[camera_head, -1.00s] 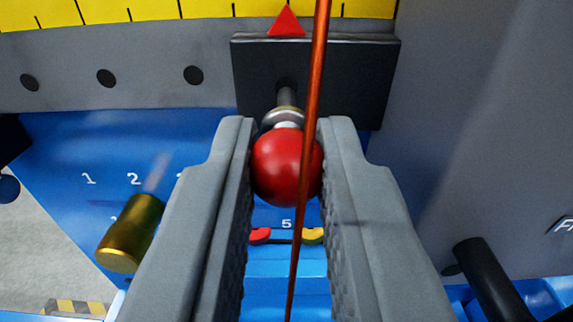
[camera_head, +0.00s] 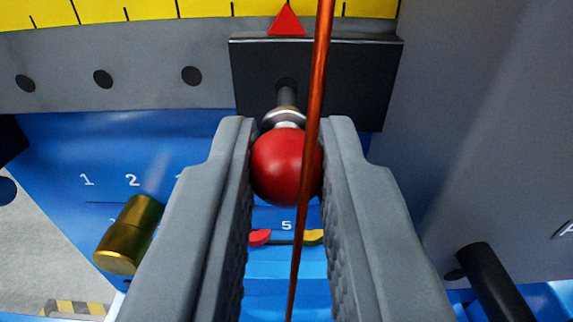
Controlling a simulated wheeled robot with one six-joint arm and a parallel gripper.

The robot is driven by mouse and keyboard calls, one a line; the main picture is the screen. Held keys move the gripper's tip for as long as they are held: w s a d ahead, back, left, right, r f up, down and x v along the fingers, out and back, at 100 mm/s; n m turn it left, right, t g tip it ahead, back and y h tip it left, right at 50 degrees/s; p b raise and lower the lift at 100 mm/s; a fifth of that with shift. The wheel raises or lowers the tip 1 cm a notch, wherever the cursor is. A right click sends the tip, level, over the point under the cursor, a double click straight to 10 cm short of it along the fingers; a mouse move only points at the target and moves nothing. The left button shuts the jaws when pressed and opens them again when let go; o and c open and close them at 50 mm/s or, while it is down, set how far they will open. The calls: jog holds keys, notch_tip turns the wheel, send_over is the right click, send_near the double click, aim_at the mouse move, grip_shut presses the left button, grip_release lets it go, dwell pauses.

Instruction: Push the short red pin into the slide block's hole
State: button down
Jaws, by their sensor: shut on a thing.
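The short red pin has a round red head (camera_head: 280,168) with a metal collar and a dark grey shaft. My gripper (camera_head: 286,150) is shut on the red head, one finger at each side. The slide block (camera_head: 335,80) is the black block behind it, with a red triangle pointer (camera_head: 287,22) on top. The pin's shaft points at the hole in the slide block's front, and its tip meets the hole's lower edge in the picture. I cannot tell how far the tip is inside. An orange cord (camera_head: 313,100) crosses in front of the head's right side.
A yellow scale (camera_head: 150,10) runs above a grey rail (camera_head: 140,75) with several holes. A brass cylinder (camera_head: 130,235) is at the left on the blue panel (camera_head: 60,150). A black rod (camera_head: 490,280) sticks out at the lower right, by a grey wall (camera_head: 480,120).

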aim_at(270, 125)
jog(key=shift+w, duration=0.5)
jog(key=shift+w, duration=0.7)
jog(key=shift+w, duration=0.7)
dwell(1.5)
jog(key=c, duration=1.3)
grip_release()
jog(key=shift+d, duration=0.2)
jog(key=shift+a+r, duration=0.1)
jog(key=shift+a, duration=0.15)
jog(key=shift+s+a, duration=0.2)
jog(key=shift+a, duration=0.05)
jog(key=s, duration=1.1)
jog(key=s+d, duration=0.1)
jog(key=s, duration=0.5)
